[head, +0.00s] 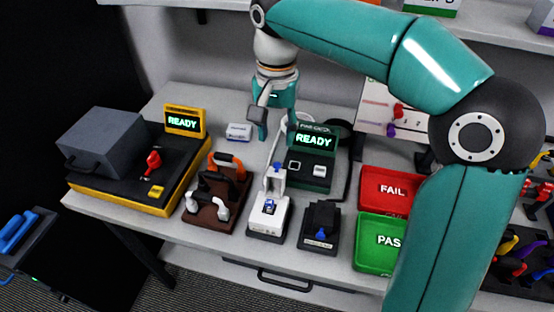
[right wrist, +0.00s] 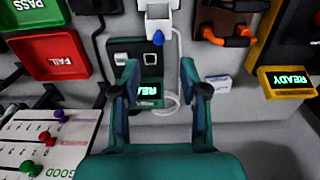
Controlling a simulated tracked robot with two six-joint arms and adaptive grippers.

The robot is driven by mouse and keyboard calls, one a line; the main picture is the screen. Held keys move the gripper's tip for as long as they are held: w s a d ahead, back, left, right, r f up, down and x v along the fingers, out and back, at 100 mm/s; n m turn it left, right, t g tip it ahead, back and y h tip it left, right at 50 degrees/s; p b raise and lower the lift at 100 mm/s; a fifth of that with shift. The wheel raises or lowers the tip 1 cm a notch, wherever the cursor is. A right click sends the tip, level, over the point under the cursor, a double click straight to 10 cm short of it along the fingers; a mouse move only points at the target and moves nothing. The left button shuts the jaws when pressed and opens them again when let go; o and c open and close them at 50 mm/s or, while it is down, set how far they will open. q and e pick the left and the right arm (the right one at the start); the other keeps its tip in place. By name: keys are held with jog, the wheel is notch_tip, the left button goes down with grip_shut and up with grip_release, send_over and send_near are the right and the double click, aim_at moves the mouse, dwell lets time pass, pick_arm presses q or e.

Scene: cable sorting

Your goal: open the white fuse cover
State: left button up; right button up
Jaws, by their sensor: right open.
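A small white box with a blue label (head: 238,132) lies flat at the back of the table. It looks like the white fuse cover, but its label is too small to read. In the right wrist view the white box (right wrist: 220,87) lies to the right of the fingers, apart from them. It looks closed, though I cannot make out a lid edge. My right gripper (head: 272,126) points down over the back of the table, to the right of the box in the head view. Its fingers (right wrist: 160,78) are spread and empty. My left gripper is not in view.
A black tester reading READY (head: 311,170) and a white fixture with a blue part (head: 268,218) stand near the right gripper. A yellow-edged machine (head: 120,190) is at left, a brown cable stand (head: 214,205) in front. Red (head: 385,190) and green trays (head: 375,245) are at right.

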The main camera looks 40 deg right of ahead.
aim_at(277, 163)
notch_tip(277, 163, down, 8)
jog(key=shift+s+f+b, duration=0.1)
jog(key=shift+b, duration=0.25)
grip_shut()
